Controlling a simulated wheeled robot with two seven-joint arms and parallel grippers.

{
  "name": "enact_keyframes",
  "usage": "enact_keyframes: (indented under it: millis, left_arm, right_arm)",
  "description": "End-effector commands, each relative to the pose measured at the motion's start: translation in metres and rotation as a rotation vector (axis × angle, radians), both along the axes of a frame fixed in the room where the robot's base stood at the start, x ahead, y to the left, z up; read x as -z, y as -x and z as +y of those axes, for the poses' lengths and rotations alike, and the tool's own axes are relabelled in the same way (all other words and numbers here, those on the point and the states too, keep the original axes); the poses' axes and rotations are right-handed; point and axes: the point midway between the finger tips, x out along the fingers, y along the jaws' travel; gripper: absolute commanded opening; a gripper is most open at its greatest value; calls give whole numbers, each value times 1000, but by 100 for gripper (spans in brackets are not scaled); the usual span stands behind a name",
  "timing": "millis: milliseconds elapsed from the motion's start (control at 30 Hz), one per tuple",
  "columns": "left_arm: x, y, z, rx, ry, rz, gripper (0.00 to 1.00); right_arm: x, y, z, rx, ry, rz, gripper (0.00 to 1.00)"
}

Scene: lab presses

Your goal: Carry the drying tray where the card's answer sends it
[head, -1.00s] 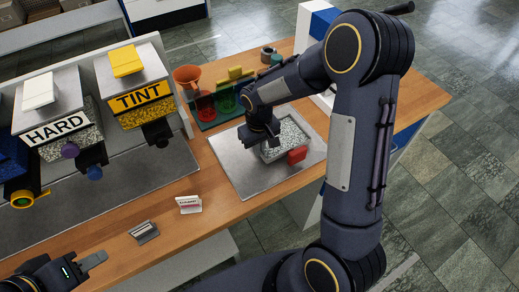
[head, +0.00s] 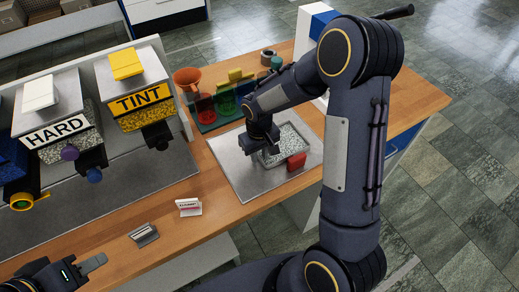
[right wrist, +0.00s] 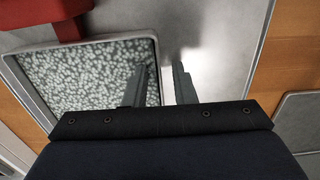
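The drying tray (head: 262,163) is a shallow grey tray of pale speckled grains with a red tab (head: 297,160). It stands on a metal plate at the right of the bench. My right gripper (right wrist: 160,85) is at the tray's left wall. In the right wrist view its fingers are apart, one over the grains and one outside the wall, with the rim between them. The tray (right wrist: 158,60) and the red tab (right wrist: 60,22) show there too. A small white card (head: 189,207) stands on the bench; its print is too small to read. My left gripper (head: 93,263) is low at the left, apart from everything.
Machines labelled HARD (head: 57,132) and TINT (head: 141,98) stand at the left. An orange funnel (head: 187,77) and red and green cups (head: 225,98) stand behind the plate. A small grey holder (head: 144,235) lies near the front edge. Bare wood lies around the card.

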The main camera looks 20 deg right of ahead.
Motion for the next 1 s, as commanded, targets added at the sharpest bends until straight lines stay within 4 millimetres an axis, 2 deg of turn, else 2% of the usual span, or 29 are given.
enact_keyframes:
  millis: [33, 167, 500, 767, 867, 967, 1000]
  left_arm:
    - [-5, 0, 0, 0, 0, 0, 36]
    - [0, 0, 0, 0, 0, 0, 36]
    - [5, 0, 0, 0, 0, 0, 36]
    - [6, 0, 0, 0, 0, 0, 36]
    - [6, 0, 0, 0, 0, 0, 36]
    - [6, 0, 0, 0, 0, 0, 36]
    - [6, 0, 0, 0, 0, 0, 36]
  right_arm:
    - [-5, 0, 0, 0, 0, 0, 24]
    - [-20, -2, 0, 1, 1, -6, 24]
    - [-92, -1, 1, 0, -1, -7, 24]
    - [-121, 1, 1, 2, -3, -4, 24]
    - [-134, 13, -3, 17, -30, -24, 24]
    - [-153, 39, -7, 47, -91, -74, 24]
    - [-162, 54, -9, 64, -122, -100, 24]
